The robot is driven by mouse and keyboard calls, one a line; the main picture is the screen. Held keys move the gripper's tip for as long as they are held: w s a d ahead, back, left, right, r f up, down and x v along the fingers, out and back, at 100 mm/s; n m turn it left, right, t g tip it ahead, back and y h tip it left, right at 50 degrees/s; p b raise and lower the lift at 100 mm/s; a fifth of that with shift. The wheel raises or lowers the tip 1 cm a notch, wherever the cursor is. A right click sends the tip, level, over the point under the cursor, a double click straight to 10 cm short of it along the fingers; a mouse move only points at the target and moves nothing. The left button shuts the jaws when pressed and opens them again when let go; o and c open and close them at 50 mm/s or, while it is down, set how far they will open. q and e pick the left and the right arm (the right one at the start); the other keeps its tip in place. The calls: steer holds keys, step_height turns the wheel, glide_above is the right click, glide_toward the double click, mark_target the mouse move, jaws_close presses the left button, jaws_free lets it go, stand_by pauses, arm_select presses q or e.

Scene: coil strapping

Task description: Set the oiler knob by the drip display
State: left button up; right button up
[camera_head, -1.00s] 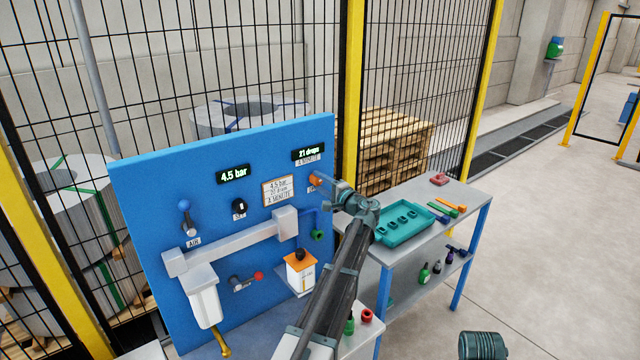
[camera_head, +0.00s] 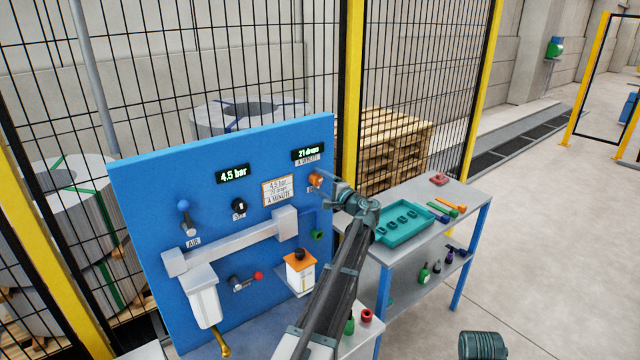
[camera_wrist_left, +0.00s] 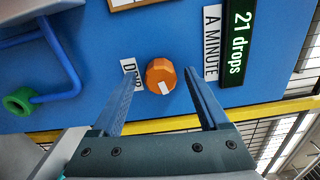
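The orange oiler knob (camera_head: 315,180) sits on the blue panel at its upper right, partly hidden by my left gripper (camera_head: 326,186) in the head view. In the left wrist view the knob (camera_wrist_left: 160,75) shows a white mark and lies between the tips of my open left gripper (camera_wrist_left: 163,68), with a visible gap on each side. The drip display (camera_head: 308,152) reads 21 drops; it also shows in the wrist view (camera_wrist_left: 237,42). A card (camera_head: 278,190) on the panel reads 4.5 bar, 20 drops a minute.
The pressure display (camera_head: 233,174) reads 4.5 bar. A black knob (camera_head: 239,206), a blue-ended lever (camera_head: 184,206) and a red-ended lever (camera_head: 257,276) stick out of the panel. A bench with a teal tray (camera_head: 404,224) stands to the right.

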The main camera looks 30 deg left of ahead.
arm_select(q)
steer(key=v, duration=1.4)
steer(key=shift+a, duration=0.1)
steer(key=s+d+f+n+g+h+b, duration=0.1)
steer(key=s+d+f+g+h+b, duration=0.3)
steer(key=s+d+f, duration=0.8)
steer(key=s+d+f+n+g+h+b, duration=0.1)
steer(key=s+d+f+h+b, duration=0.1)
steer(key=s+d+f+h, duration=0.9)
steer(key=s+d+f+g+b, duration=0.2)
steer(key=s+d+f, duration=0.4)
steer(key=s+d, duration=0.2)
steer(key=shift+s+f, duration=0.4)
steer(key=shift+s, duration=0.4)
